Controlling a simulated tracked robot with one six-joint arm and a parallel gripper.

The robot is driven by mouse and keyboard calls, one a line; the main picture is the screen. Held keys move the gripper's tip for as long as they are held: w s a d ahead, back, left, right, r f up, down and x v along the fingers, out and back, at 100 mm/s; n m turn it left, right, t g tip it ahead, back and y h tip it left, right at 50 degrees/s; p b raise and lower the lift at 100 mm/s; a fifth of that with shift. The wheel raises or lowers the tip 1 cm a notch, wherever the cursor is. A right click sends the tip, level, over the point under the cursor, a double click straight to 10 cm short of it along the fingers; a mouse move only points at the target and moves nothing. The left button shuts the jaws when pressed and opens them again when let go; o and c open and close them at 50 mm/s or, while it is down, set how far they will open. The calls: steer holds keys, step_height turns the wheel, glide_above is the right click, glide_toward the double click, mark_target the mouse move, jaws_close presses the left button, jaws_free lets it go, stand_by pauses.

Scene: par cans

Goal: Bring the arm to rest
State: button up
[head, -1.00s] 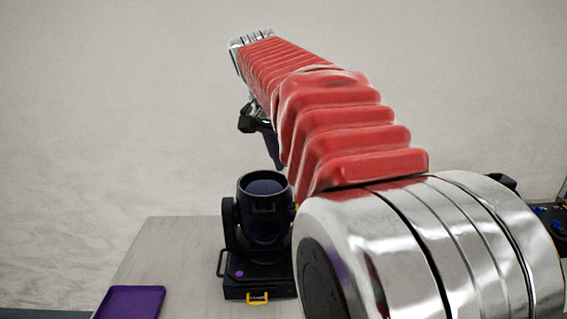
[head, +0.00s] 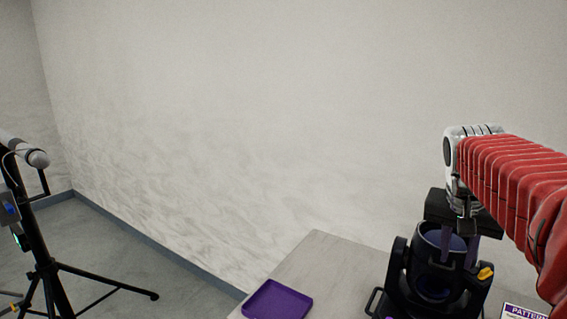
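My arm reaches in from the right edge in the head view, with its red ribbed sleeve and silver end joint. My gripper (head: 460,243) hangs from it, pointing down, right at the open top of a black moving-head light (head: 402,272). Two dark purplish fingers show with a gap between them, and I see nothing held there. Whether the fingertips are inside the light's open top or in front of it, I cannot tell. The light stands upright on a pale table (head: 318,262).
A purple tray (head: 277,301) lies on the table left of the light. A yellow piece (head: 486,273) and a sign reading "PATTERN" (head: 524,312) are at the right. A black tripod stand (head: 45,265) with a lamp stands on the floor at the left. A pale wall is behind.

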steer(key=s+a+f+n+t+y, duration=0.1)
steer(key=s+a+f+n, duration=0.3)
steer(key=s+a, duration=0.3)
steer(key=s+a+f+n+t+y, duration=0.2)
steer(key=s+a+f+n, duration=0.2)
steer(key=a, duration=0.9)
steer(key=s+f, duration=0.2)
steer(key=s, duration=0.2)
steer(key=shift+s+a+f, duration=0.2)
steer(key=shift+s+f, duration=0.05)
steer(key=shift+f, duration=0.05)
